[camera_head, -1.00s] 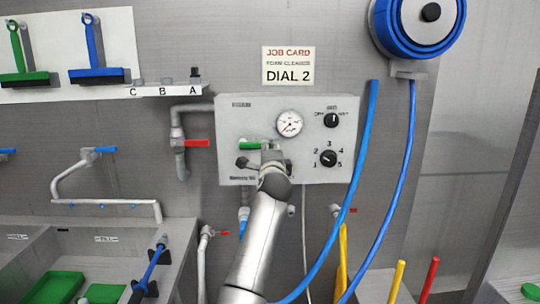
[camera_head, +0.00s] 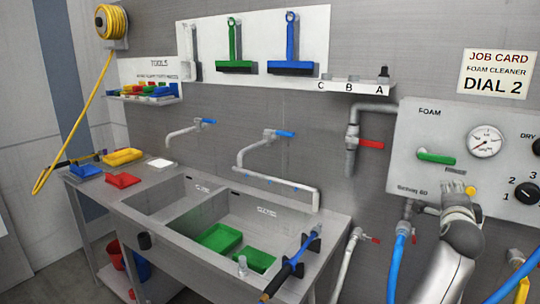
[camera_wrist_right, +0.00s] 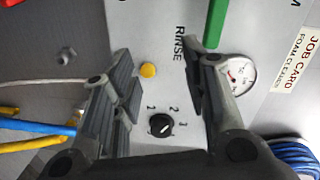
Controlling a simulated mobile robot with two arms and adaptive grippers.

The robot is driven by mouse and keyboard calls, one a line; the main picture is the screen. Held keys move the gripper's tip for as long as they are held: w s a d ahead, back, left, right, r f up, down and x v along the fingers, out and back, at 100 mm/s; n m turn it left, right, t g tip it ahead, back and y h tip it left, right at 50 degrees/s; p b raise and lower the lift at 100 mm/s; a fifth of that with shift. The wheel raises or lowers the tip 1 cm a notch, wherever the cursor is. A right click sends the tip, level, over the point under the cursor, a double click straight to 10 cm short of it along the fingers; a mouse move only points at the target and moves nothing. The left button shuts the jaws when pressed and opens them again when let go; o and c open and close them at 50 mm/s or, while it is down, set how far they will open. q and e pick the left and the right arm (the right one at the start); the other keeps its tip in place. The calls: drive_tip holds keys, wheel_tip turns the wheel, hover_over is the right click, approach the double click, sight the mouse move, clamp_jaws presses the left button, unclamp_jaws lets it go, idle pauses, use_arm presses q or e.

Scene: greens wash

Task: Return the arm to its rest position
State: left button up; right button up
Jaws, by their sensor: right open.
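My right gripper (camera_head: 455,190) is in front of the lower part of the grey foam panel (camera_head: 412,125), below the green lever (camera_head: 435,157). In the right wrist view its two fingers (camera_wrist_right: 160,90) are wide apart, with nothing held between them. That view shows a yellow button (camera_wrist_right: 148,70) and a black dial (camera_wrist_right: 161,125) between and beyond the fingers. The green lever (camera_wrist_right: 216,22) lies past the right finger. My right forearm comes up from the bottom right in the head view. My left gripper is not in view.
A gauge (camera_head: 485,141) and job card (camera_head: 497,74) are at the right. A blue hose (camera_head: 396,265) hangs beside my right arm. A red-handled valve (camera_head: 371,144) is left of the panel. A steel sink (camera_head: 340,225) holds green trays (camera_head: 219,237).

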drive_tip(key=s+a+f+n+g+y, duration=0.1)
drive_tip(key=s+a+f+n+y, duration=0.1)
drive_tip(key=s+a+f+n, duration=0.45)
drive_tip(key=s+a+f+n+g+y, duration=0.2)
drive_tip(key=s+f+n, duration=0.15)
drive_tip(key=f, duration=0.55)
drive_tip(key=s+a+f+n+g+y, duration=0.1)
drive_tip(key=s+a+f+n, duration=0.4)
drive_tip(key=f, duration=0.3)
drive_tip(key=s+a+f+n+g+y, duration=0.1)
drive_tip(key=s+a+f+n+g, duration=0.25)
drive_tip(key=s, duration=0.55)
drive_tip(key=s+a+f+n+g+y, duration=0.1)
drive_tip(key=s+a+f+n+y, duration=0.2)
drive_tip(key=s+a, duration=0.45)
drive_tip(key=s+a+f+n+g, duration=0.3)
drive_tip(key=s+f, duration=0.2)
drive_tip(key=s, duration=0.5)
wheel_tip(320, 180, down, 27)
drive_tip(key=s, duration=0.1)
drive_tip(key=s+d+f+g, duration=0.2)
drive_tip(key=s+d+f, duration=0.1)
drive_tip(key=s+f, duration=1.2)
drive_tip(key=shift+s+d+f, duration=0.2)
drive_tip(key=shift+s+f, duration=0.1)
drive_tip(key=shift+s, duration=0.5)
